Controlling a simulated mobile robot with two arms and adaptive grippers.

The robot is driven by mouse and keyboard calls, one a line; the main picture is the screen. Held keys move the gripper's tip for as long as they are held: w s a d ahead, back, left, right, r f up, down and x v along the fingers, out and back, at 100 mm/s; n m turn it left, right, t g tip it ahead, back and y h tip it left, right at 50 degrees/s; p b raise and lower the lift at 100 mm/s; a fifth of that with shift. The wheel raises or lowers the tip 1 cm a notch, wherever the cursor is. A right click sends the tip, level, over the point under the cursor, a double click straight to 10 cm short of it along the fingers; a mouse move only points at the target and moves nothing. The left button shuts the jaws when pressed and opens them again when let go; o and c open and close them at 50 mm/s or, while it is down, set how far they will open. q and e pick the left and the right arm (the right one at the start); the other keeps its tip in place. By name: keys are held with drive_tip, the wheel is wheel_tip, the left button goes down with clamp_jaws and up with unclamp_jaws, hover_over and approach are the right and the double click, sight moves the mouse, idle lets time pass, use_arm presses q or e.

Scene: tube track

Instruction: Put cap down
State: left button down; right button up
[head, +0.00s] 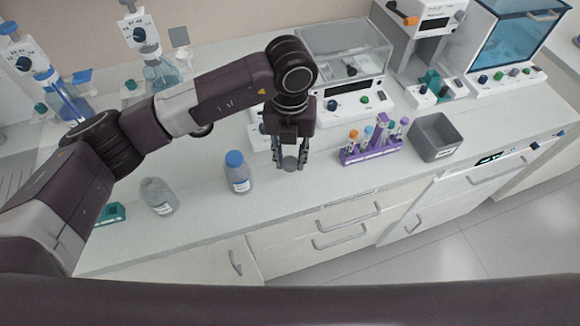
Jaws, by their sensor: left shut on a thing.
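My left gripper (289,166) points down over the bench, near the middle of the view. It is shut on a small grey cap (290,164) that shows between its fingertips. The cap appears close to the white benchtop (330,192); I cannot tell whether it touches it. A clear bottle (158,196) with no coloured cap stands at the left. A bottle with a blue cap (238,172) stands just left of my gripper. My right gripper is not in view.
A purple rack (372,150) with several tubes and a grey bin (435,137) stand to the right. A balance (345,65) stands behind my gripper. A small green holder (111,214) is at the left. The benchtop in front of my gripper is clear up to its edge.

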sight(290, 180)
use_arm(q)
drive_tip(key=shift+f, duration=0.95)
wheel_tip(290, 180, down, 4)
drive_tip(key=shift+f+p, duration=0.1)
drive_tip(key=shift+p, duration=0.7)
drive_tip(key=shift+f, duration=0.2)
drive_tip(key=shift+f+b, duration=0.2)
drive_tip(key=shift+b, duration=0.1)
drive_tip(key=c, duration=1.6)
unclamp_jaws()
drive_tip(key=shift+r, duration=0.2)
